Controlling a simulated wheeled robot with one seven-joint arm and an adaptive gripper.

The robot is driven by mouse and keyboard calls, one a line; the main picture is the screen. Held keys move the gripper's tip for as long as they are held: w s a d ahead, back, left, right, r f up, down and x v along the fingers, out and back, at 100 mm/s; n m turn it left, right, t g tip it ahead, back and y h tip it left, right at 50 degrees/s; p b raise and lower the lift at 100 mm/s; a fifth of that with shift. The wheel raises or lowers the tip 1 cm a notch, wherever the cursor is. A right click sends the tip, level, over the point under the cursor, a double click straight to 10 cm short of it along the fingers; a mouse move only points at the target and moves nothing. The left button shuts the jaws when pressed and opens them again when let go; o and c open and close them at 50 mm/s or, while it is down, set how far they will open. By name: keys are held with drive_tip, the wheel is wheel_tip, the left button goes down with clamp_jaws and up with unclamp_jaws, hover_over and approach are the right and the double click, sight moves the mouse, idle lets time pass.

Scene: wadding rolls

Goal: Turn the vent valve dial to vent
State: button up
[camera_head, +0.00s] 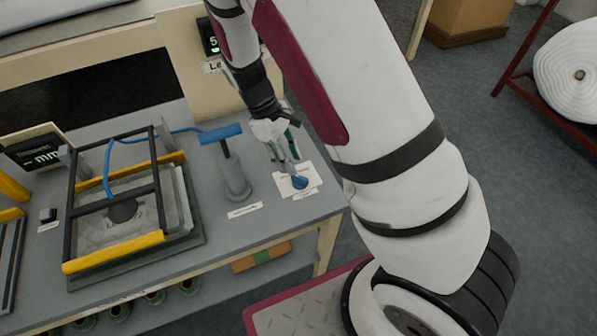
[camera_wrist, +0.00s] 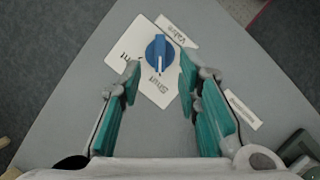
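The vent valve dial (camera_wrist: 159,54) is a blue round knob with a pale pointer line, on a white label plate (camera_wrist: 120,55) at the table corner. The pointer line is toward the word "Shut" in the wrist view; the word ending in "nt" is to the left, partly hidden. In the head view the dial (camera_head: 299,182) sits just beyond my gripper's fingertips. My gripper (camera_wrist: 158,80) is open and empty, its two teal-padded fingers apart on either side of the space before the dial. It also shows in the head view (camera_head: 285,165), pointing down at the plate.
A grey hand pump (camera_head: 234,175) with a blue handle stands left of the dial. Further left is a black frame with yellow bars (camera_head: 115,252) around a clear plate. A small label (camera_wrist: 243,110) lies right of the fingers. The table edge is close to the dial.

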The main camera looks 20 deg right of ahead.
sight(299, 176)
drive_tip(key=x, duration=0.5)
drive_tip(key=shift+s+f, duration=0.1)
drive_tip(key=shift+f, duration=0.25)
drive_tip(key=shift+c, duration=0.2)
clamp_jaws()
